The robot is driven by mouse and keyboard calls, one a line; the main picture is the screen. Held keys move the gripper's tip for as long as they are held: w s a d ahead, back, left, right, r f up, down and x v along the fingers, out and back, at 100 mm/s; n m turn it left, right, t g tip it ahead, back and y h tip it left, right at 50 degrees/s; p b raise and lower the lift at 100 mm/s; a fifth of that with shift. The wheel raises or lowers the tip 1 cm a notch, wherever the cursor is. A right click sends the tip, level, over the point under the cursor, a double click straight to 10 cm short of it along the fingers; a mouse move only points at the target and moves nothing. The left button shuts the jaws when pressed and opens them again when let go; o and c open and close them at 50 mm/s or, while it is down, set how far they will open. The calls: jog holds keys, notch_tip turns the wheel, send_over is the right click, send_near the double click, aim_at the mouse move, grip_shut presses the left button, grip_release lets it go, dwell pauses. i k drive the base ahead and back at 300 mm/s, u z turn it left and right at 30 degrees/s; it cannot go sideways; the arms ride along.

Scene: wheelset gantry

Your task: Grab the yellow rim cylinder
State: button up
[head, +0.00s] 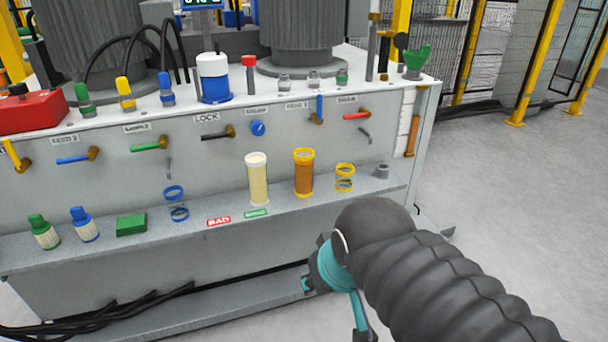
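A cylinder with a yellow-orange rim and amber body (304,174) stands upright on the grey shelf (120,246) of the machine. To its right is a short, open yellow-ringed holder (345,178) that looks empty. To its left stands a cream cylinder with a pale rim (258,182). My gripper (332,298), with teal parts, is below and in front of the shelf, apart from the cylinders. My black-sleeved arm hides much of it, and its fingertips are not clear.
An empty blue-ringed holder (176,204), a green block (131,225) and two capped bottles, green (44,234) and blue (84,225), stand on the shelf at left. A small grey fitting (382,171) is at right. Coloured valve levers project from the panel above. Open floor (530,200) lies right.

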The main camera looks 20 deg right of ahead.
aim_at(303, 157)
jog(key=z, duration=3.95)
jog(key=k, duration=2.05)
jog(key=u, duration=1.6)
